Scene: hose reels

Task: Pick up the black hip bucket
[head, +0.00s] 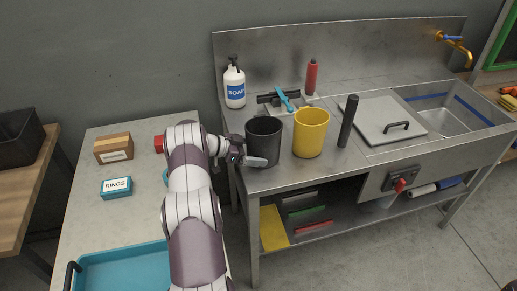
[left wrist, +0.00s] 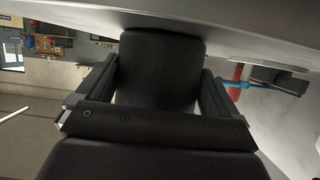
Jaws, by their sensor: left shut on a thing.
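The black hip bucket (head: 264,139) stands upright at the left front of the steel counter (head: 350,168), next to a yellow bucket (head: 310,132). My left gripper (head: 250,150) reaches in from the left at the black bucket's near left side and is shut on it. In the left wrist view the black bucket (left wrist: 160,65) sits between the two fingers of my left gripper (left wrist: 158,95). I cannot tell whether the bucket is clear of the counter. My right gripper is not in view.
A dark cylinder (head: 348,121) stands right of the yellow bucket. A side table (head: 100,214) holds a RINGS box (head: 116,188) and blue tray (head: 122,256).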

